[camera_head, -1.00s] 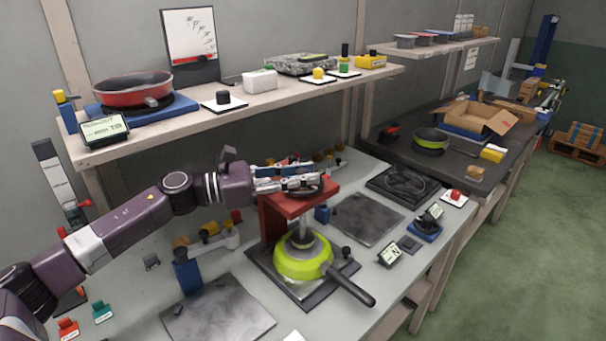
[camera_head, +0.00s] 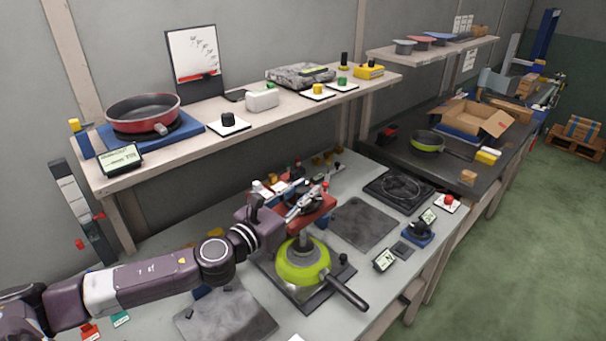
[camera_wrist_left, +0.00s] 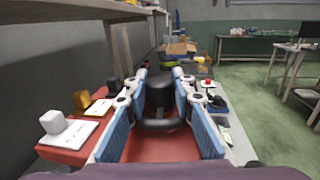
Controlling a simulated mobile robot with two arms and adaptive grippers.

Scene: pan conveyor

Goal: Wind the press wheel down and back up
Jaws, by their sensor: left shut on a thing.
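The red press (camera_head: 318,216) stands on the workbench over an upturned lime-green pan (camera_head: 303,266) with a black handle. Its dark wheel (camera_head: 297,199) lies on top and is partly covered by my fingers. My left gripper (camera_head: 308,198) is at the wheel, its arm coming in low from the left. In the left wrist view, the blue-padded fingers stand on both sides of the black wheel and its upright knob (camera_wrist_left: 159,95), over the red press top (camera_wrist_left: 150,148). It is shut on the wheel. My right gripper is not in view.
A shelf (camera_head: 190,145) above the bench holds a red pan (camera_head: 143,112) and small buttons. Grey plates lie either side of the press (camera_head: 362,222). A small display (camera_head: 384,260) stands right of it. An open cardboard box (camera_head: 470,118) stands farther back.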

